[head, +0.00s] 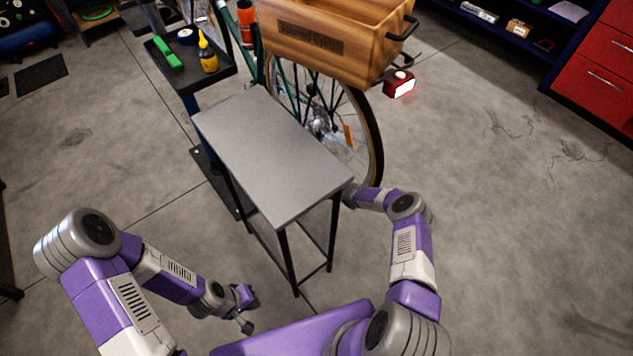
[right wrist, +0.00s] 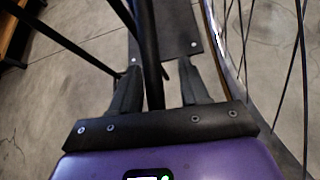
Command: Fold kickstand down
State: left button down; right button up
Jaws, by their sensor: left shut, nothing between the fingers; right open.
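The bike stands beyond the grey table in the head view, with its rear wheel (head: 372,135) at the right. I cannot clearly make out the kickstand in the head view. My right gripper (right wrist: 158,76) is open in the right wrist view, low beside the spoked wheel. A thin dark bar (right wrist: 150,50) runs between its two fingers; I cannot tell whether it is the kickstand or a leg. In the head view the right hand is hidden behind the table's right corner. My left gripper (head: 244,308) is shut and empty, low in front of the table.
The small grey table (head: 270,150) on black legs stands between me and the bike. A wooden crate (head: 325,45) sits over the rear wheel, with a red light (head: 400,85) beside it. A tool tray (head: 185,75) holds a yellow bottle. Floor at the right is clear.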

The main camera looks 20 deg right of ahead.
jog(key=p+v, duration=0.5)
jog(key=v, duration=0.1)
jog(key=shift+s+d, duration=0.15)
jog(key=shift+s+d+r+p, duration=0.1)
jog(key=shift+s+d+p, duration=0.05)
jog(key=shift+s+p, duration=0.3)
jog(key=shift+d, duration=0.15)
jog(key=s+d+r+p, duration=0.2)
jog(key=s+r+p, duration=0.3)
jog(key=p, duration=0.4)
jog(key=shift+d+r+p, duration=0.2)
jog(key=shift+r+p, duration=0.15)
jog(key=shift+r, duration=0.5)
jog(key=shift+a, duration=0.15)
